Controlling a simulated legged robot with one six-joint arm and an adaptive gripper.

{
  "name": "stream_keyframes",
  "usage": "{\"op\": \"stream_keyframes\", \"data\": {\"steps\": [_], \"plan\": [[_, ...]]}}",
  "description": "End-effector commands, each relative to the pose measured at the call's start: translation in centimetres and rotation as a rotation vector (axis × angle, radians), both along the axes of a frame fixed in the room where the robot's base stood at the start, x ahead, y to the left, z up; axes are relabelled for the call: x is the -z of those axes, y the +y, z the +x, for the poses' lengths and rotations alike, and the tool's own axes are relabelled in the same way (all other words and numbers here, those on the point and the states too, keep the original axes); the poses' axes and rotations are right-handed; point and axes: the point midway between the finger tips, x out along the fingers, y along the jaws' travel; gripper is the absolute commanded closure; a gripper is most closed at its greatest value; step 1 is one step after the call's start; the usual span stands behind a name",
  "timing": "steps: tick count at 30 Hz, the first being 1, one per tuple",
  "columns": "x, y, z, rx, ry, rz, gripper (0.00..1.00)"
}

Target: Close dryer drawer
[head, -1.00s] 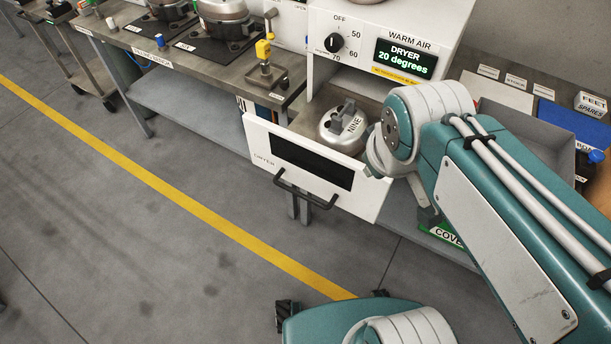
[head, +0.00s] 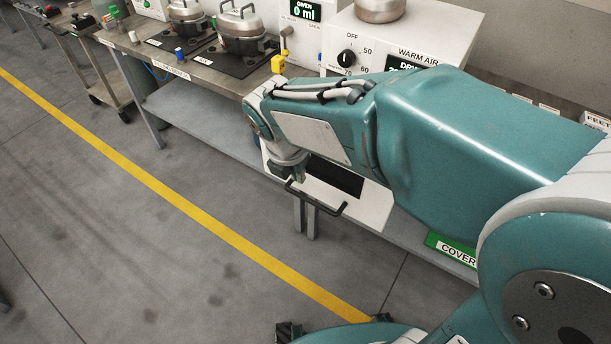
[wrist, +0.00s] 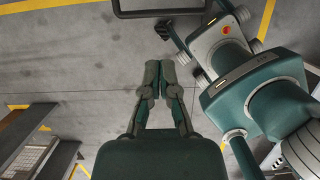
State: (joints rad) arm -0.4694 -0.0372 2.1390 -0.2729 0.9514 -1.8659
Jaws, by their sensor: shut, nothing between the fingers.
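The dryer (head: 320,70) is a white box with a knob and a display, partly behind my arm in the head view. Its white drawer front (head: 372,208) stands out beyond the bench edge, with a dark window and a black bar handle (head: 330,210). My arm hides the drawer's interior and much of its front. The handle also crosses the top of the wrist view (wrist: 160,13). My gripper (wrist: 160,66) is shut and empty, with the floor behind its fingers. In the head view my wrist is just above the handle's left end; contact cannot be told.
The bench (head: 205,75) carries metal pots (head: 240,30) on dark plates and a yellow-capped fitting (head: 278,62). A lower shelf (head: 195,115) runs beneath it, with a green COVERS label (head: 452,248) at right. The floor in front, with its yellow line (head: 190,210), is clear.

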Motion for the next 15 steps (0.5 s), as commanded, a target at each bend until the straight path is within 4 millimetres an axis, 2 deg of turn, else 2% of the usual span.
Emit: {"op": "stream_keyframes", "data": {"steps": [15], "plan": [[9.3, -1.5, 1.7, 0.005, 0.004, -0.002, 1.00]]}}
